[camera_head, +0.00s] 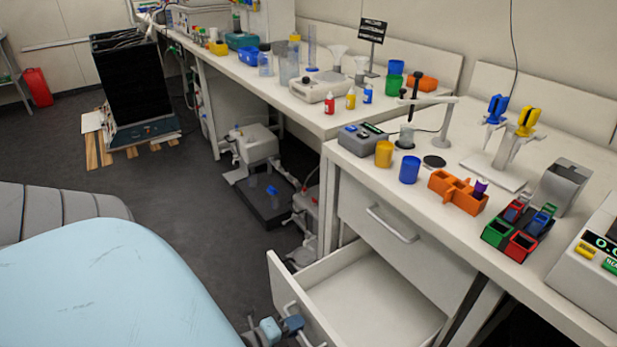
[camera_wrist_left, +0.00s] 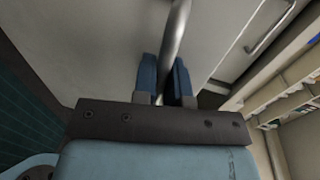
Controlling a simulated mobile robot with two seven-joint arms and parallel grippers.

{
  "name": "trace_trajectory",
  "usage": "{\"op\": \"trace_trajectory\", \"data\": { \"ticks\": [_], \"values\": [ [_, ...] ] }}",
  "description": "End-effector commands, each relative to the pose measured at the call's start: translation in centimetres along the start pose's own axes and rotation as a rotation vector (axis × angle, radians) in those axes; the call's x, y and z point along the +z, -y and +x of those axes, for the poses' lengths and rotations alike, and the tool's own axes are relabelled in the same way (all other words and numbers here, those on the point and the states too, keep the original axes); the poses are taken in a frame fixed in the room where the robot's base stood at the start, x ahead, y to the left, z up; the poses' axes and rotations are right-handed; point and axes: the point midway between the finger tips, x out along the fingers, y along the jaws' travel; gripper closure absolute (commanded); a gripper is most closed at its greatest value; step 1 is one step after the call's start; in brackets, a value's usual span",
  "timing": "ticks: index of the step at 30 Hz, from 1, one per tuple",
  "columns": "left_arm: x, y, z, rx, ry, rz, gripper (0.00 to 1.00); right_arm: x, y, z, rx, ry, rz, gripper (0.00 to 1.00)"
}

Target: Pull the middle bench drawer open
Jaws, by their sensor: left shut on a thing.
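The open bench drawer (camera_head: 365,295) stands well out of the bench, below a closed drawer front (camera_head: 405,245) with its own bar handle (camera_head: 392,223). The inside of the open drawer looks white and empty. My left gripper (camera_head: 281,327) is at the open drawer's front, low in the head view. In the left wrist view, its blue fingers (camera_wrist_left: 164,80) are shut on the drawer's metal bar handle (camera_wrist_left: 178,40), one on each side. The rest of the handle is partly hidden by the fingers. My right gripper is not in view.
The benchtop above holds a blue cup (camera_head: 409,170), an orange rack (camera_head: 458,190), a pipette stand (camera_head: 497,165) and other lab items. Equipment (camera_head: 262,185) stands on the floor under the left bench. Open dark floor (camera_head: 190,210) lies left of the drawer.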

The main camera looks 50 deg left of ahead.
Motion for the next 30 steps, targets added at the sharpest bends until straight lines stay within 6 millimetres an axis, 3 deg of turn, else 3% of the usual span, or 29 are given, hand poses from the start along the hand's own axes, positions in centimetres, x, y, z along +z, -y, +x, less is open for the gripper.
{"op": "trace_trajectory", "data": {
  "ticks": [13, 14, 16, 25, 30],
  "values": [
    [0.0, -0.1, -0.4, -0.001, -0.001, 0.000, 1.00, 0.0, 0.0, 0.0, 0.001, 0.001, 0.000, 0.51],
    [0.0, -0.1, -0.4, -0.001, -0.001, 0.000, 0.81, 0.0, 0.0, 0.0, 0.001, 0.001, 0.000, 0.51],
    [0.0, -0.1, -0.4, -0.001, -0.001, 0.000, 0.65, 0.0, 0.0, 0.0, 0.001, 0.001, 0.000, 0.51],
    [0.0, -0.1, -0.5, 0.000, 0.000, 0.000, 0.64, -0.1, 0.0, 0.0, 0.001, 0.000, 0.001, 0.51],
    [0.0, 0.0, -2.2, 0.001, 0.000, -0.001, 0.64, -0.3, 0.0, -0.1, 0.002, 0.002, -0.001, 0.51]
  ]
}}
